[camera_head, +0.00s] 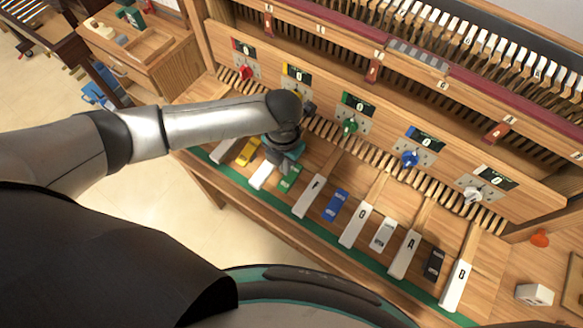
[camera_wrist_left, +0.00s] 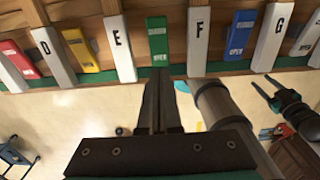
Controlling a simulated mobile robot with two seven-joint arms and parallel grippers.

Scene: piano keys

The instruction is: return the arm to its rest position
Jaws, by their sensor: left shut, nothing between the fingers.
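My left arm (camera_head: 205,121) comes in from the left and reaches over the front of the wooden piano. My left gripper (camera_head: 287,165) points down at the green key (camera_head: 290,179), between the white E key (camera_head: 262,176) and F key (camera_head: 308,197). In the left wrist view the shut fingers (camera_wrist_left: 160,84) are empty, with their tips just below the green key (camera_wrist_left: 158,40). I cannot tell whether they touch it. My right gripper does not show in the head view.
Keys continue right to the white B key (camera_head: 456,287). A panel above has red (camera_head: 246,72), green (camera_head: 349,126), blue (camera_head: 409,158) and white knobs (camera_head: 474,193). A wooden cabinet (camera_head: 150,62) stands at the back left. Open floor (camera_head: 208,218) lies in front of the piano.

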